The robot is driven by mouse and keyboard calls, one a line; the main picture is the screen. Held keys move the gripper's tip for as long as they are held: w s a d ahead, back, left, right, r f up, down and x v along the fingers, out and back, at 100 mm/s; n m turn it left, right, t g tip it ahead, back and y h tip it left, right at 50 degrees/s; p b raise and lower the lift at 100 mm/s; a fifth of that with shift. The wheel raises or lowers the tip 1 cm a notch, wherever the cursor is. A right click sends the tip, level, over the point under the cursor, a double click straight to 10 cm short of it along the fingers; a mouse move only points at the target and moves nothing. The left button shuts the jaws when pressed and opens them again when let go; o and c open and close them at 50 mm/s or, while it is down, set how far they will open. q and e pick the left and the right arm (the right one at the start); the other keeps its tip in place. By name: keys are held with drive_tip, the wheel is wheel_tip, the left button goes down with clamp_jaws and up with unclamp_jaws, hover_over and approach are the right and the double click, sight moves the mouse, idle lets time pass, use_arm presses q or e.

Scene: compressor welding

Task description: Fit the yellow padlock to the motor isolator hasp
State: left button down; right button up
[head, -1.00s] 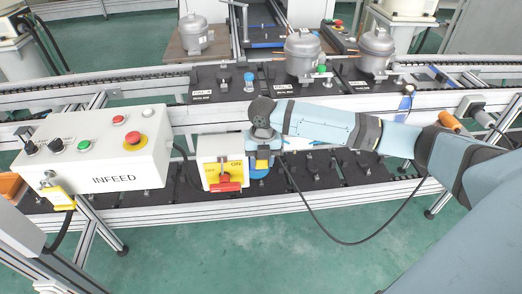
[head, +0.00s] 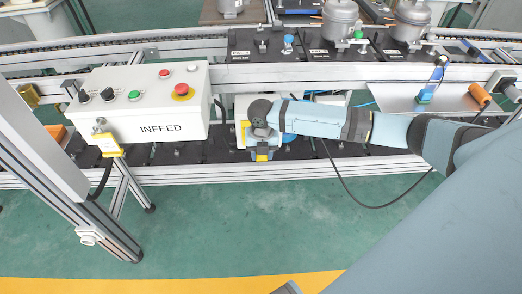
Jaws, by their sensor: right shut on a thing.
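My right gripper (head: 262,150) points down in front of the motor isolator, and its wrist hides most of it. A small yellow body, which I take to be the yellow padlock (head: 262,157), shows at the fingertips; the gripper is shut on it. The isolator (head: 240,108) is a pale box on the rail, with a strip of its yellow plate (head: 244,134) showing left of the gripper. Its red handle and the hasp are hidden. I cannot tell whether the padlock touches the hasp.
A white INFEED control box (head: 140,128) stands left of the isolator, with a yellow block (head: 108,145) at its lower left corner. A black cable (head: 350,192) loops below my right arm. Dark fixture plates (head: 260,42) line the conveyor behind.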

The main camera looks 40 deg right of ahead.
drive_tip(key=shift+r+p, duration=0.3)
drive_tip(key=shift+p, duration=0.45)
drive_tip(key=w+d+b, duration=0.1)
drive_tip(key=w+d, duration=0.2)
drive_tip(key=w, duration=0.2)
drive_tip(key=shift+f, duration=0.25)
drive_tip(key=shift+d, duration=0.1)
drive_tip(key=shift+w+d+b, duration=0.15)
drive_tip(key=shift+w+b, duration=0.15)
drive_tip(key=shift+w, duration=0.05)
